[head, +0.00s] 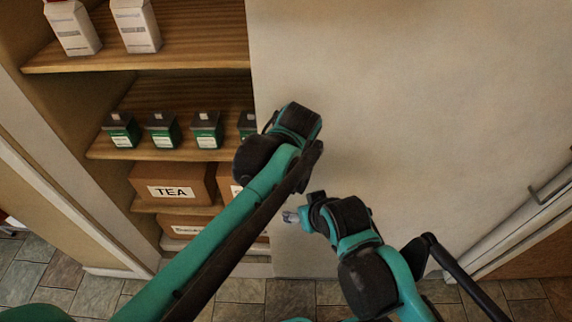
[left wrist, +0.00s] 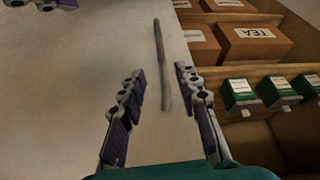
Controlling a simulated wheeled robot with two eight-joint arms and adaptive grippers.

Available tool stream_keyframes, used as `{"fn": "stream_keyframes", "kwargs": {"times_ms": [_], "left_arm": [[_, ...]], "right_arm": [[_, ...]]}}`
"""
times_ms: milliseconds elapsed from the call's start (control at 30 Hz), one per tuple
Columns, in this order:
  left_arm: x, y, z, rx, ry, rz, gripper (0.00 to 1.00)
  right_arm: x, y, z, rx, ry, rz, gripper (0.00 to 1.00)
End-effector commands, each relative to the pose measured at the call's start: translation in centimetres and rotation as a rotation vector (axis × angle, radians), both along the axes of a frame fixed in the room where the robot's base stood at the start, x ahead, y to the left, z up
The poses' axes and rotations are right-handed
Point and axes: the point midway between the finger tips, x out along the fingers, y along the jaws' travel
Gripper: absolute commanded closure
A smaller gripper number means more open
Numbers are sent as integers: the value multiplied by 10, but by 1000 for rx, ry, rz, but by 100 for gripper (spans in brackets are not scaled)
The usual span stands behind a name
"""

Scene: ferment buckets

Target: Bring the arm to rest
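My left arm reaches from the lower left of the head view across the shelves to the pale panel. Its wrist hides the gripper there. In the left wrist view my left gripper (left wrist: 163,78) is open, its two fingers apart with nothing clasped. A long grey bar handle (left wrist: 161,55) stands off the pale panel, seen between and beyond the fingertips. I cannot tell how far it is from them. My right arm comes from the lower right, with a small part of the right gripper (head: 292,216) showing. Part of that gripper also shows at the top left of the left wrist view.
The pale panel (head: 420,90) covers the cabinet's right side. Open shelves at left hold white cartons (head: 137,25), several green-and-black boxes (head: 163,130) and a cardboard box marked TEA (head: 172,187). Another handle (head: 550,192) is at the far right. The tiled floor (head: 240,291) lies below.

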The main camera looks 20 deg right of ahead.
Motion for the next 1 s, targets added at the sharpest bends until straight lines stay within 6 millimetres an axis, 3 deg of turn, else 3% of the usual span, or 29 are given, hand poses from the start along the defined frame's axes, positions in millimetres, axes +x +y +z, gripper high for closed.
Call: {"fn": "stream_keyframes", "kwargs": {"times_ms": [233, 333, 467, 533, 700, 833, 1000], "left_arm": [[0, 2, 0, 0, 0, 1, 68], [2, 21, -1, -5, -3, 8, 68], [3, 86, -7, -21, -19, 29, 68], [-2, 132, -14, -31, -37, 45, 68], [-33, 235, -42, -47, -98, 84, 68], [-64, 292, -71, -43, -152, 115, 68], [-93, 333, -102, -27, -206, 143, 68]], "right_arm": [[0, 0, 0, 0, 0, 0, 32], [0, 0, -4, 0, 0, 0, 32], [0, 0, -16, 0, 0, 0, 32], [0, 0, -24, 0, 0, 0, 32], [0, 0, -43, 0, 0, 0, 32], [0, 0, -55, 0, 0, 0, 32], [0, 0, -65, 0, 0, 0, 32]]}}
